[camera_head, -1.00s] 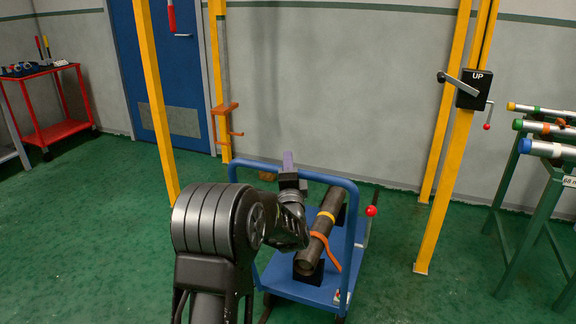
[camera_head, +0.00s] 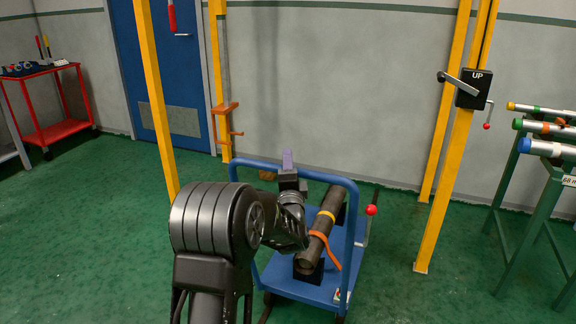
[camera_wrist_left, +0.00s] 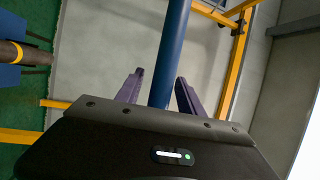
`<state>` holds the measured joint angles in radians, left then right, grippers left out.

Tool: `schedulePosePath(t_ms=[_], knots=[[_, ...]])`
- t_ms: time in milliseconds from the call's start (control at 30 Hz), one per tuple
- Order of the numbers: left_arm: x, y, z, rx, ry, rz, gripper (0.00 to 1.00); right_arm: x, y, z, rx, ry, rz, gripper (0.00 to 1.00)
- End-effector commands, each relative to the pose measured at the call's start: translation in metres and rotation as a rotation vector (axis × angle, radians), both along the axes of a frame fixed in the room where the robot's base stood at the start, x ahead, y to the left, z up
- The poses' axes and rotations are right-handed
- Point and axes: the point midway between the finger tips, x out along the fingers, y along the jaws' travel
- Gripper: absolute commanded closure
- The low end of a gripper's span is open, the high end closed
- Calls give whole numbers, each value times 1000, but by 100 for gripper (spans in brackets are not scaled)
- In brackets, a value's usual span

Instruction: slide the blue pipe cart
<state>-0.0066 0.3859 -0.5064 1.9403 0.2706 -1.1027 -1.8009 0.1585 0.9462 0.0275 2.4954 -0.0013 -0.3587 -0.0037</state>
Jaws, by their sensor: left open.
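My left gripper (camera_head: 288,160) is at the top of the blue rail. In the left wrist view the blue rail (camera_wrist_left: 172,50) runs between the two open purple fingers (camera_wrist_left: 160,92), and they look apart from it. My right gripper is not in view.
A yellow post frame with a black UP crank box (camera_head: 474,88) stands to the right. A green rack (camera_head: 535,215) with several pipes is at the far right. A red trolley (camera_head: 55,130) is at the back left. A red-knobbed lever (camera_head: 371,210) rises beside the cart.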

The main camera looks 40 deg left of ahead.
Motion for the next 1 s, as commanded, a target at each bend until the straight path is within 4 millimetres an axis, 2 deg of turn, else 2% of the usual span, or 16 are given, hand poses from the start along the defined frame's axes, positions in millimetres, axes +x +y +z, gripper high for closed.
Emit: schedulePosePath(t_ms=[500, 1000], knots=[[-52, -47, -13, -2, 2, 0, 55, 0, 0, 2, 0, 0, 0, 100], [-55, -49, -14, -1, 1, 1, 55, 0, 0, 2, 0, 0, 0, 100]])
